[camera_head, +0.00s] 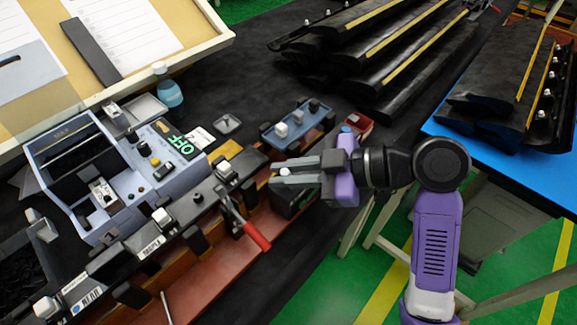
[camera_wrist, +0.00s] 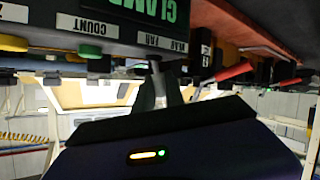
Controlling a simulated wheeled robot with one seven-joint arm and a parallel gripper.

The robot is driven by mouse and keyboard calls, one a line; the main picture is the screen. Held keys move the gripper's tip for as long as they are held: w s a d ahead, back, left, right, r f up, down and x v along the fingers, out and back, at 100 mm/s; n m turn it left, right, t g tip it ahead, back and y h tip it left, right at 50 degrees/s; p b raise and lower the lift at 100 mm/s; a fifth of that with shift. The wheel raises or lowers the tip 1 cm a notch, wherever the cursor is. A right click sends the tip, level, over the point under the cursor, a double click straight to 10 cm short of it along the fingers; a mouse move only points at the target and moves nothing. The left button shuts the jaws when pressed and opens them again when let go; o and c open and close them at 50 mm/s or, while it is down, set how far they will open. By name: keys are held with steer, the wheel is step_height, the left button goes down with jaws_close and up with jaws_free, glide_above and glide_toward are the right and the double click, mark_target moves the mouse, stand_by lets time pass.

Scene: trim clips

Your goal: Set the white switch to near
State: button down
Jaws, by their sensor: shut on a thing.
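The white switch (camera_head: 285,171) shows in the head view as a small pale tip at my gripper's fingers. My gripper (camera_head: 280,174) reaches in from the right and is shut on it. In the wrist view the switch's lever (camera_wrist: 155,62) stands out from the dark control box (camera_wrist: 120,15) beside small NEAR and FAR labels. The fingertips (camera_wrist: 157,85) close around the lever's end and hide part of it. Which label the lever leans toward I cannot tell. The control box (camera_head: 290,202) sits below my fingers in the head view.
A blue-grey box with white and black knobs (camera_head: 297,126) stands just behind my gripper. A red-handled clamp (camera_head: 255,235) lies to the left. A panel reading OFF (camera_head: 165,160) is farther left. Dark trim pieces (camera_head: 370,50) are stacked at the back.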

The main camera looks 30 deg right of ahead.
steer(key=shift+s+a+f+n+h, duration=0.15)
steer(key=shift+a+n+h, duration=0.1)
steer(key=shift+n+h, duration=0.15)
stand_by(0.4)
steer(key=c, duration=1.4)
jaws_free()
steer(key=v, duration=0.7)
steer(key=shift+s+d+r+p, duration=0.15)
steer(key=shift+d+r+p, duration=0.05)
steer(key=shift+p, duration=0.1)
